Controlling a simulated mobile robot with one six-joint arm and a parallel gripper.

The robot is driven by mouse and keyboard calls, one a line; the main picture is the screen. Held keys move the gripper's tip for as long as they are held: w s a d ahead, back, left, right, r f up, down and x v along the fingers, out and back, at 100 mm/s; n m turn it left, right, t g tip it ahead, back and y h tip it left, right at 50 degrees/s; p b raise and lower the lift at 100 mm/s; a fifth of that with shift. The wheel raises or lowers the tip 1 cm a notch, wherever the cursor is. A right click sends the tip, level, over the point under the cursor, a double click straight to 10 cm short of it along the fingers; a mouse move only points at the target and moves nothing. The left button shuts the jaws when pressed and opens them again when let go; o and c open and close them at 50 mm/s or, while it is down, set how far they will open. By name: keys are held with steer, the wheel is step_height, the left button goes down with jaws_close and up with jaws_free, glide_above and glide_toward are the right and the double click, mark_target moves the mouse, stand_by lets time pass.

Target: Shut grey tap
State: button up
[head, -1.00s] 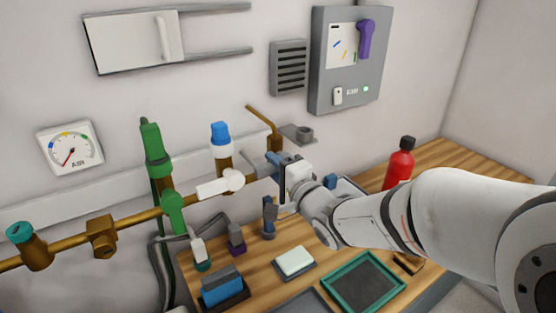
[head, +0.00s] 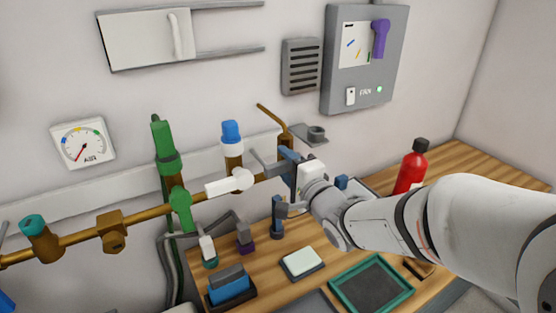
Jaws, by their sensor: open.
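A brass pipe (head: 75,239) runs along the wall with a green lever (head: 181,210) and a white lever (head: 228,183) on it. I cannot clearly make out the grey tap in the head view; the pipe's right end is mostly covered by my gripper. My gripper (head: 277,185) is open at that end, just right of the white lever. A grey angled bar shows at its left side; I cannot tell whether it is a finger or the tap's lever. Contact cannot be judged.
Below is a wooden bench with a green-rimmed tray (head: 372,284), a pale block on a dark base (head: 302,262), a blue block in a holder (head: 230,287) and a red bottle (head: 411,168). A bent brass spout (head: 272,119) rises behind my gripper. A grey panel (head: 367,60) hangs above.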

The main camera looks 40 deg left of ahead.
steer(key=shift+d, duration=0.1)
steer(key=v, duration=0.7)
steer(key=shift+s+d+b, duration=0.2)
steer(key=shift+d+b, duration=0.05)
steer(key=shift+b, duration=0.2)
